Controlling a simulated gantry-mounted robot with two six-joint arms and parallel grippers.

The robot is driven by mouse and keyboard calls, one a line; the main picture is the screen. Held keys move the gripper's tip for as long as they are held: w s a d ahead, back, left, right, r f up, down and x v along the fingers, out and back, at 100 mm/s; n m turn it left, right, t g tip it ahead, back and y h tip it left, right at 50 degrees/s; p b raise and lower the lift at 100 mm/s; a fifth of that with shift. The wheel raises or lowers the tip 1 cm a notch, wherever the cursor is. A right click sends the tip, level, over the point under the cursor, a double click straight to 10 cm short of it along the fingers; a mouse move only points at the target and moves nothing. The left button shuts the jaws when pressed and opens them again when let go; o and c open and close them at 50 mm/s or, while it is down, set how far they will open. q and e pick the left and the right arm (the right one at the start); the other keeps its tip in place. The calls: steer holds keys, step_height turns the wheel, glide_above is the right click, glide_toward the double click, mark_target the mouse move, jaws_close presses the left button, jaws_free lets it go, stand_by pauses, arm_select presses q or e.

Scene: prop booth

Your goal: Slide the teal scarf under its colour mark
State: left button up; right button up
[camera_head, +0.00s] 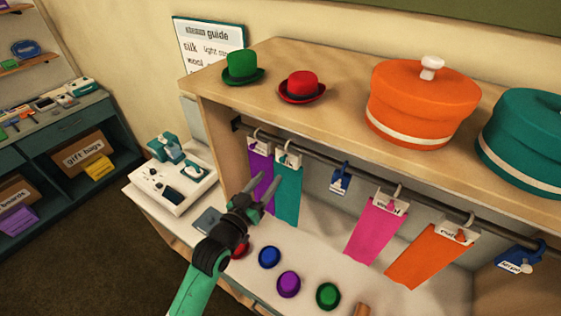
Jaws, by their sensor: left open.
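The teal scarf (287,196) hangs from a white-tagged hanger on the rail (318,157), second from the left, close beside the purple scarf (260,170). My left gripper (263,184) is open, with its fingers in front of the lower parts of the purple and teal scarves. It covers some of them, and I cannot tell whether it touches either. A round teal box (530,130) with a pale band stands on the shelf top at the far right. I cannot tell for certain which thing is the colour mark. My right gripper is not in view.
A pink scarf (374,229) and an orange scarf (430,258) hang farther right. Blue tagged clips (340,178) are on the rail. An orange box (420,100) and green and red hats (301,87) stand above. Several small coloured hats (288,284) lie on the counter below.

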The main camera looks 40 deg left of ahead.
mark_target(281, 161)
arm_select(q)
steer(key=x, duration=0.7)
steer(key=shift+w, duration=0.35)
jaws_close()
stand_by(0.9)
